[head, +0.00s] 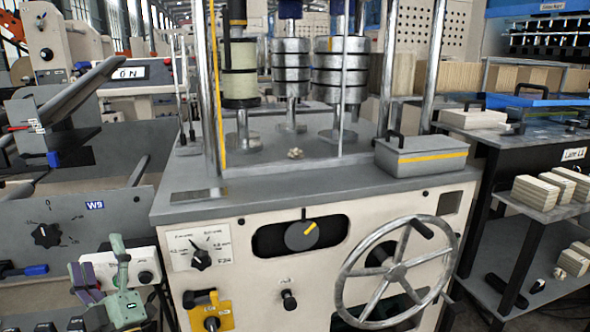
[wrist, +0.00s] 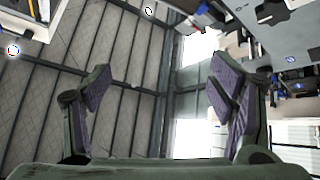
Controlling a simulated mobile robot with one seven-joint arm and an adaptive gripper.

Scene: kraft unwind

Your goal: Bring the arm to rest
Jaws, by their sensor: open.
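My gripper (head: 98,262) shows at the lower left of the head view, in front of the cream machine's left edge. Its green fingers with purple pads are apart, and I see nothing between them. In the wrist view, my gripper (wrist: 160,78) is spread wide and empty, with the roof beams and bright windows behind it. Most of my arm is out of view.
A cream machine (head: 260,260) fills the middle, with a spoked handwheel (head: 397,272), a yellow switch (head: 211,313) and a dark selector knob (head: 198,254). A grey panel (head: 90,225) is at left. A shelf rack (head: 520,215) with wooden blocks stands at right.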

